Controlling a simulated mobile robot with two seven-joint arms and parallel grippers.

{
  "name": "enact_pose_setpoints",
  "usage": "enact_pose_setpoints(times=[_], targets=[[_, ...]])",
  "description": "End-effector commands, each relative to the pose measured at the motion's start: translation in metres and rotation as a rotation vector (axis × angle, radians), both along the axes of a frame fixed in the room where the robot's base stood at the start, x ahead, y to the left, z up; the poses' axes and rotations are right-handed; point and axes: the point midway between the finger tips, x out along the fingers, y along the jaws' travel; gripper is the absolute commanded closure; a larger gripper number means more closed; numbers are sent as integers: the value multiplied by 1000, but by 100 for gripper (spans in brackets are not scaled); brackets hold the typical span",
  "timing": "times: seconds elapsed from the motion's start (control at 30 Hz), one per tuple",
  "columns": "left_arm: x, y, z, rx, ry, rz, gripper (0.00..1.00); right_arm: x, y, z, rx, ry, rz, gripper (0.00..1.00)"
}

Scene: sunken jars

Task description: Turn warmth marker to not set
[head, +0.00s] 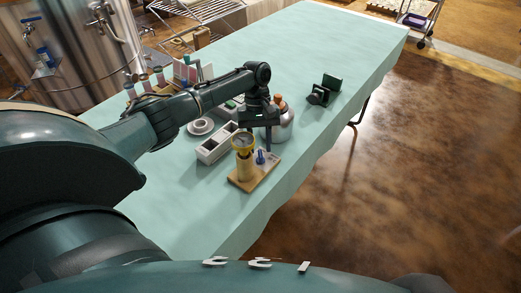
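A small wooden board (264,175) lies near the right edge of the cloth-covered table. On it stands a pale wooden post (245,169) topped by a round, yellow-rimmed dial (243,141). A small blue piece (261,157) stands beside the post; I cannot tell which part is the warmth marker, and no setting is readable. My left gripper (262,145) points down just behind the dial and above the blue piece. The dial partly hides its fingers, so its opening and any contact are unclear. My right gripper is not in view.
A metal bottle with an orange-brown top (280,123) stands close behind the gripper. A white divided box (214,147) and a white cup on a saucer (200,126) are to the left. A dark open case (325,91) lies further right. The table's far part is clear.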

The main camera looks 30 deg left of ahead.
Motion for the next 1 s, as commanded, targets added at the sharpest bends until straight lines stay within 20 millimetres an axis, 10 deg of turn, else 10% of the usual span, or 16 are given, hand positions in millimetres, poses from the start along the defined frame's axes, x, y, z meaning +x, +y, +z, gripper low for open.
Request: enact_pose_setpoints(times=[0.53,1.0], targets=[[-8,-7,-24,0,0,-1,67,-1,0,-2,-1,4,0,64],[-7,-7,-24,0,0,-1,100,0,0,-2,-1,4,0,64]])
